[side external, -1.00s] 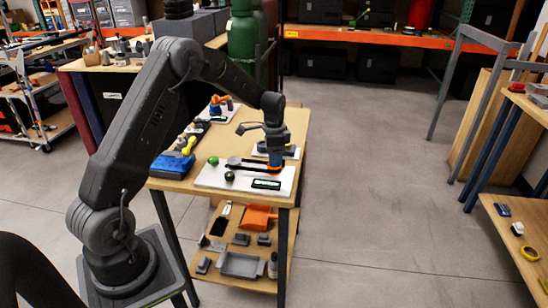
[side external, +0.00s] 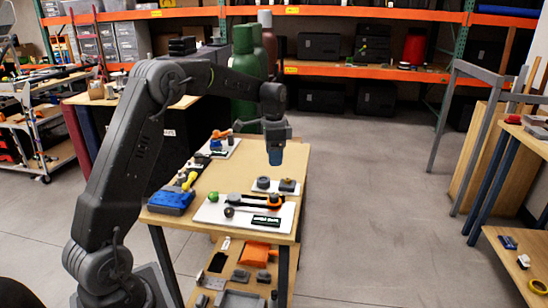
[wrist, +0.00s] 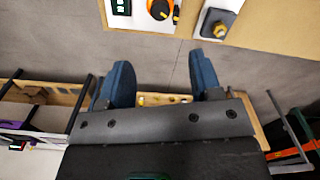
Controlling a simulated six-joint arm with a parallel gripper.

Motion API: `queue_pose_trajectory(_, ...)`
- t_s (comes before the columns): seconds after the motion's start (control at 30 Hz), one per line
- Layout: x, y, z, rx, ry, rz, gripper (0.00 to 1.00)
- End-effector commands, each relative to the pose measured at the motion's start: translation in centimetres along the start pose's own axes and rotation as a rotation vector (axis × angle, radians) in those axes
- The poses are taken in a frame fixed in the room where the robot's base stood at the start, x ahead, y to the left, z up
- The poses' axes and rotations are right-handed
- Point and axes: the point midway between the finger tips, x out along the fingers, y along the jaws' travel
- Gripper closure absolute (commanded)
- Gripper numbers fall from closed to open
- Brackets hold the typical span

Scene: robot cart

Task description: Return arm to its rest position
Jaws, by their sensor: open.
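My gripper (side external: 274,156) hangs pointing down above the right side of the wooden cart top (side external: 224,180). In the wrist view its two blue fingers (wrist: 158,86) are spread apart with nothing between them. The white board (side external: 212,215) below it carries a green ball, a dark ball, an orange-and-black tool (side external: 262,201) and a black label plate. The gripper is clear of all of these. My arm is bent, its forearm reaching over the cart.
A smaller white plate (side external: 258,187) with grey parts lies below the gripper. A blue case (side external: 170,201) sits at the cart's left edge. Green gas cylinders (side external: 243,75) stand behind the cart. Bare floor (side external: 365,200) lies to the right. A wooden workbench (side external: 520,240) stands at far right.

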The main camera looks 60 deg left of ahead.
Motion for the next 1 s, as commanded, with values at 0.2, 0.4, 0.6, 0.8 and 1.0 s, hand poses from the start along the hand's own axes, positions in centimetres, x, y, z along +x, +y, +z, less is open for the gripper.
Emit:
queue_pose_trajectory(0.2, 0.1, 0.0, 0.0, 0.000, 0.000, 0.000, 0.42)
queue_pose_trajectory(0.4, 0.1, 0.0, 0.0, 0.000, 0.000, 0.000, 0.42)
queue_pose_trajectory(0.6, -2.4, 2.7, 0.0, -0.028, 0.027, -0.031, 0.42)
queue_pose_trajectory(0.8, -7.4, 10.4, 1.5, -0.125, 0.111, -0.096, 0.42)
queue_pose_trajectory(1.0, -10.1, 18.4, 4.8, -0.234, 0.221, -0.137, 0.42)
